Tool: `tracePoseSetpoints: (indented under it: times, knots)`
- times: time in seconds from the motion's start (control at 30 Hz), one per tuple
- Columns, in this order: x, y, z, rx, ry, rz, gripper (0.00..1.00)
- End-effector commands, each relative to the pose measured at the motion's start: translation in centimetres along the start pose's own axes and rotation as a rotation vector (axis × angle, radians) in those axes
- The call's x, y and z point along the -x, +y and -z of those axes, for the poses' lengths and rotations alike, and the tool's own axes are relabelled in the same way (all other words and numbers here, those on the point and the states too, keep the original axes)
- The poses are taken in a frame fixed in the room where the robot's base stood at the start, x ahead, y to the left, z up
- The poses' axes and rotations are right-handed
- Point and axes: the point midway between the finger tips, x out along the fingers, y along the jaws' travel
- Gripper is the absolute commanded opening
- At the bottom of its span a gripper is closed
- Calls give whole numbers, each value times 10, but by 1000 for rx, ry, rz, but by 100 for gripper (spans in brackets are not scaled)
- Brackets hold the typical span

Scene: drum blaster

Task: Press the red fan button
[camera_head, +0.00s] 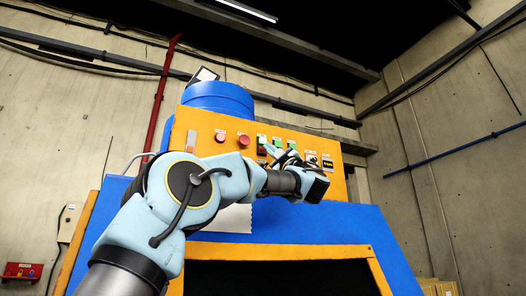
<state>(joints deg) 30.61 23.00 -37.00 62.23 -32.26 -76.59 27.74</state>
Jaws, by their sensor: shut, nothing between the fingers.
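An orange control panel (205,122) on the blue machine carries a row of buttons. Two round red buttons stand at its left part, the left red button (220,136) and the right red button (244,140). Green buttons (277,142) sit to their right. The labels are too small to read, so I cannot tell which red button is the fan's. My gripper (269,151) is shut and empty, in front of the panel's middle, below the green buttons and right of the red ones. I cannot tell whether it touches the panel. My wrist hides the panel's lower middle part.
A blue cylinder (218,97) rises behind the panel. A black knob (311,160) and a small display (327,163) lie right of my gripper. The blue cabinet (345,222) has a dark, orange-framed opening below. A red pipe (163,88) runs up the left wall.

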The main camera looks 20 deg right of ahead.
Motion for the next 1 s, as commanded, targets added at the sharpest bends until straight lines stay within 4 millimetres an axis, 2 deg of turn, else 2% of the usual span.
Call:
tracePoseSetpoints:
  times: [1.0]
  knots:
    - [-9, -6, -6, 0, 0, 0, 0]
